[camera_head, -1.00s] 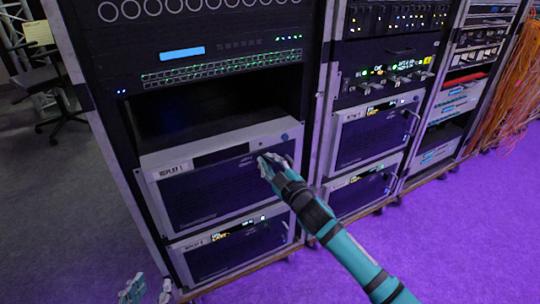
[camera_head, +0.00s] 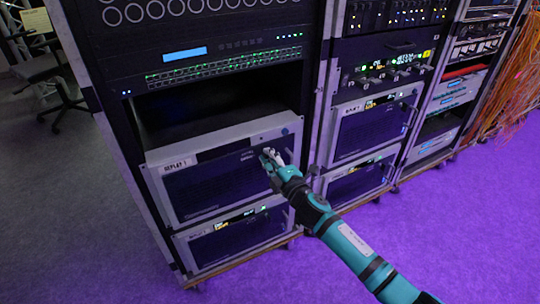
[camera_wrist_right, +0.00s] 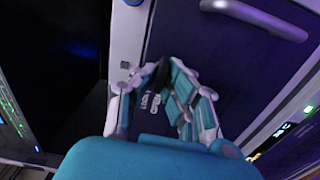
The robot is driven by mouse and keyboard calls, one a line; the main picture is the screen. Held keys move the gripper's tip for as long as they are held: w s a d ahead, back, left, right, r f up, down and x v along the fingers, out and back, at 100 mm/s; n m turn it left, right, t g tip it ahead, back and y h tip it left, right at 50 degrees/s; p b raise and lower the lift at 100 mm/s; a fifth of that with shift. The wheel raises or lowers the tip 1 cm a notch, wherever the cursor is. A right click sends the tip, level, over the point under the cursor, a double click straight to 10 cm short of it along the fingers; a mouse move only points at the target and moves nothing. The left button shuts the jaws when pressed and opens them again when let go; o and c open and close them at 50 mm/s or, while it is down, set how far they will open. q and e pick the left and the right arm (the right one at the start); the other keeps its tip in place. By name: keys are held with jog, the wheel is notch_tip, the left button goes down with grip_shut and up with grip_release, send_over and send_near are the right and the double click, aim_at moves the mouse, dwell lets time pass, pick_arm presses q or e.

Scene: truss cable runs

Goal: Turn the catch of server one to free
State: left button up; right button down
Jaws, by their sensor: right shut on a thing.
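The server labelled REPLAY 1 (camera_head: 158,189) sits in the left rack, with a grey frame and a dark front panel. My right gripper (camera_head: 269,156) is at the right part of this front. In the right wrist view, my right gripper (camera_wrist_right: 150,78) is shut on a small dark piece, the catch (camera_wrist_right: 163,72), at the panel. Small white lettering (camera_wrist_right: 150,103) shows beside it between the fingers. The fingers hide much of the catch, and I cannot tell which way it is turned. My left gripper is not in view.
Above the server is an empty dark bay (camera_head: 215,108). A second unit (camera_head: 235,240) sits below. A handle (camera_wrist_right: 255,18) shows near the fingers in the right wrist view. Another rack (camera_head: 365,130) stands to the right. Purple floor (camera_head: 460,220) in front is clear.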

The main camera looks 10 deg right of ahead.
jog(key=shift+n, duration=0.3)
dwell(0.4)
jog(key=c, duration=1.4)
grip_release()
jog(key=shift+c, duration=0.2)
jog(key=v, duration=1.2)
